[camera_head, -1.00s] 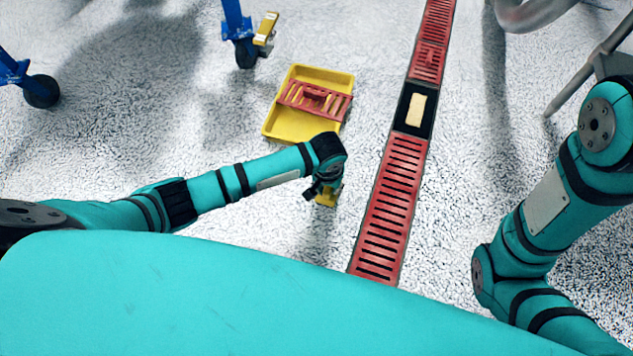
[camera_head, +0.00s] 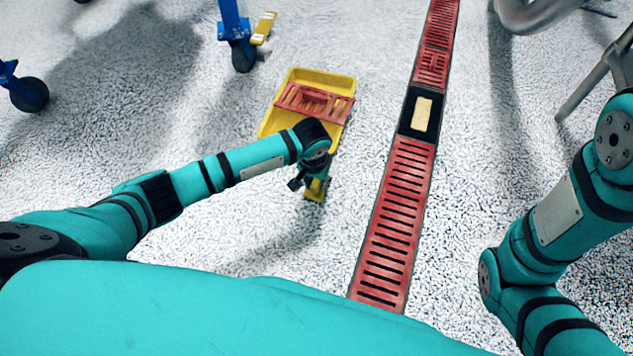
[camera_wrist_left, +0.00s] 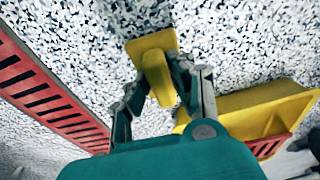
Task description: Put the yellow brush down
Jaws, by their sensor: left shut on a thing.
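The yellow brush (camera_head: 315,188) is in my left gripper (camera_head: 311,180), between the yellow tray and my body in the head view. In the left wrist view the gripper (camera_wrist_left: 162,90) is shut on the handle of the brush (camera_wrist_left: 152,42), whose wide flat end points away from the fingers. The brush is over the speckled floor; I cannot tell whether it touches it. My right arm shows at the right edge of the head view, but its gripper is out of view.
A yellow tray (camera_head: 343,85) with a red grate (camera_head: 300,101) lies just beyond the left gripper. A red slotted floor drain (camera_head: 392,225) runs to the right, with an open dark section (camera_head: 405,110) holding a yellowish block (camera_head: 422,114). Blue caster legs (camera_head: 231,20) stand upper left.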

